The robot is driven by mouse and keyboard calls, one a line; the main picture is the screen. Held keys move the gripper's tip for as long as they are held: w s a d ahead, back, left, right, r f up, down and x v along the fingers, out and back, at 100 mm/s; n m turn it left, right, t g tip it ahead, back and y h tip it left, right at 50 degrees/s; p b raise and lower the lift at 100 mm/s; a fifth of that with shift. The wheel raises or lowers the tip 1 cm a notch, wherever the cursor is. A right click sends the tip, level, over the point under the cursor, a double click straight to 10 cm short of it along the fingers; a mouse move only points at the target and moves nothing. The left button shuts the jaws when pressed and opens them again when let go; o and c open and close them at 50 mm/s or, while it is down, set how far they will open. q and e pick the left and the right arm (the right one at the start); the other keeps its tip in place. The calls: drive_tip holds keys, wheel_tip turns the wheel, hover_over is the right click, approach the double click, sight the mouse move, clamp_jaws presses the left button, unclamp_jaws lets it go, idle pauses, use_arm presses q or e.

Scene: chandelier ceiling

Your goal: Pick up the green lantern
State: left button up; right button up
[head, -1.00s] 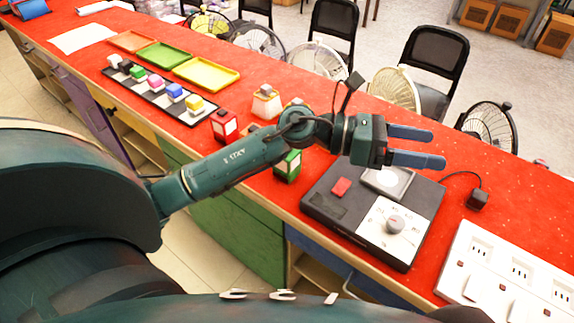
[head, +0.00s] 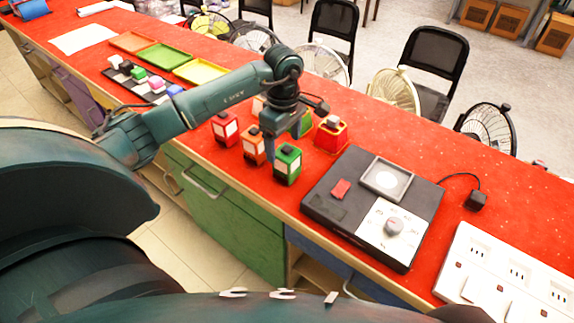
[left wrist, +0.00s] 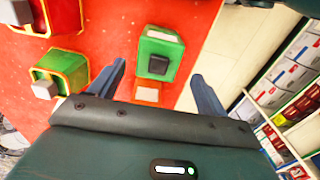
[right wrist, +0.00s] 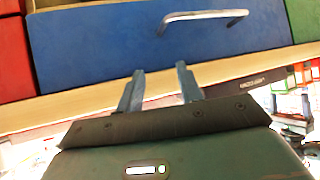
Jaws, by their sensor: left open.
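A green lantern (head: 288,167) with a dark top and pale panes stands upright on the red counter. Another green lantern (head: 306,122) stands farther back, partly hidden by my left arm. My left gripper (head: 268,148) points down beside the front green lantern, above the orange lantern. In the left wrist view the front green lantern (left wrist: 160,50) lies just beyond the open, empty fingers (left wrist: 158,88). The green lantern with a yellow-edged base (left wrist: 62,70) is at left. My right gripper (right wrist: 160,88) is open and empty, facing a blue drawer; the head view does not show it.
An orange lantern (head: 253,148), a red lantern (head: 224,128) and a red lantern with yellow edges (head: 330,134) stand close by. A black device (head: 325,200) lies to the right, a white socket panel (head: 500,275) beyond it. Coloured trays (head: 163,54) lie at left.

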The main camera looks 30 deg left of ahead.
sight(287, 160)
use_arm(q)
drive_tip(key=f, duration=0.2)
drive_tip(key=f+p, duration=0.1)
drive_tip(key=f, duration=0.2)
drive_tip(key=shift+w+d+f+p, duration=0.1)
drive_tip(key=shift+d+f+p, duration=0.2)
drive_tip(key=shift+d+f, duration=0.1)
drive_tip(key=shift+f, duration=0.55)
drive_tip(key=shift+c, duration=0.5)
drive_tip(key=shift+w, duration=0.1)
drive_tip(key=c, duration=1.3)
drive_tip(key=shift+a+r, duration=0.1)
